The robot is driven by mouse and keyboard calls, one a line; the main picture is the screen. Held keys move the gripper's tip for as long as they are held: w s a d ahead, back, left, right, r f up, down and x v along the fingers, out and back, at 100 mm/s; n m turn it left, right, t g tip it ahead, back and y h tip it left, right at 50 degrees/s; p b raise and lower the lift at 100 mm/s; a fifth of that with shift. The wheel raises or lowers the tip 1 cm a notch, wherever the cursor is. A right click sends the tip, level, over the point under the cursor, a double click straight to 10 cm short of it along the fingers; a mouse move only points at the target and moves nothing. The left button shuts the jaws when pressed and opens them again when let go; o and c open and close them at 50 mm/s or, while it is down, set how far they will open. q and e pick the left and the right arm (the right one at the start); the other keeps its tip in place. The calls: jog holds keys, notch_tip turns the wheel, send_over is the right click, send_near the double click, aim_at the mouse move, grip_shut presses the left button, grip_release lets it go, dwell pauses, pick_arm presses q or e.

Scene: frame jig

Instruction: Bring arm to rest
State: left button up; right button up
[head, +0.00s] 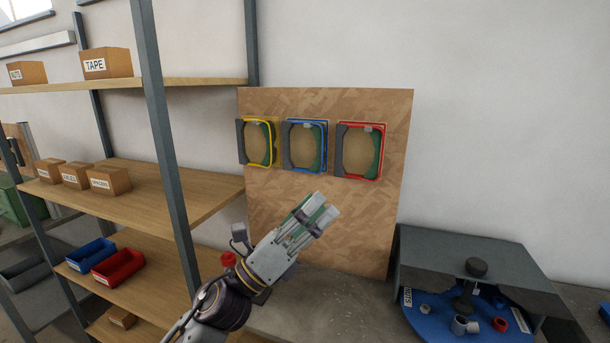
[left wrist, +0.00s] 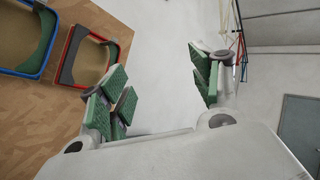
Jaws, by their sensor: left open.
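My left gripper (head: 322,212) is raised in front of the lower part of an upright wooden board (head: 270,220). Its two green-padded fingers stand apart and empty in the left wrist view (left wrist: 165,95). On the board are three frames in a row: a yellow-edged one (head: 257,143), a blue-edged one (head: 305,146) and a red-edged one (head: 360,150). The gripper is below them and appears clear of them. In the left wrist view the blue frame (left wrist: 45,42) and red frame (left wrist: 72,55) show at upper left. My right gripper is not in view.
A metal shelf rack with wooden shelves (head: 180,190) stands at the left. It holds cardboard boxes (head: 107,63), a blue bin (head: 91,254) and a red bin (head: 118,267). A grey housing (head: 470,250) with a blue base (head: 430,317) and small parts stands at lower right.

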pick_arm(q)
jog(key=w+a+f+n+t+y, duration=0.5)
jog(key=n+y, duration=0.3)
jog(key=n, duration=0.3)
jog(key=w+a+f+n+t+y, duration=0.2)
jog(key=a+f+n+t+y, duration=0.25)
jog(key=a+n+y, duration=0.45)
jog(key=s+a+f+n+g+y, duration=0.2)
jog(key=a+f+n+g, duration=0.15)
jog(key=f+n, duration=0.45)
jog(key=s+a+f+n+g+y, duration=0.1)
jog(key=a+f+n+g+y, duration=0.25)
jog(key=f, duration=0.75)
jog(key=s+a+f+n+g, duration=0.3)
jog(key=s+f+n+g, duration=0.7)
jog(key=s+f, duration=0.95)
jog(key=s+f+m+g, duration=0.1)
jog(key=s+f, duration=0.1)
jog(key=f, duration=1.4)
jog(key=s+f+m+g, duration=0.2)
jog(key=f, duration=1.4)
jog(key=s+a+f, duration=0.3)
jog(key=s+f, duration=0.6)
jog(key=s, duration=0.1)
jog(key=s+a+f, duration=0.3)
jog(key=s+f, duration=0.7)
jog(key=s, duration=0.1)
jog(key=shift+s+f+g, duration=0.2)
jog(key=shift+s+g, duration=0.05)
jog(key=shift+g, duration=0.2)
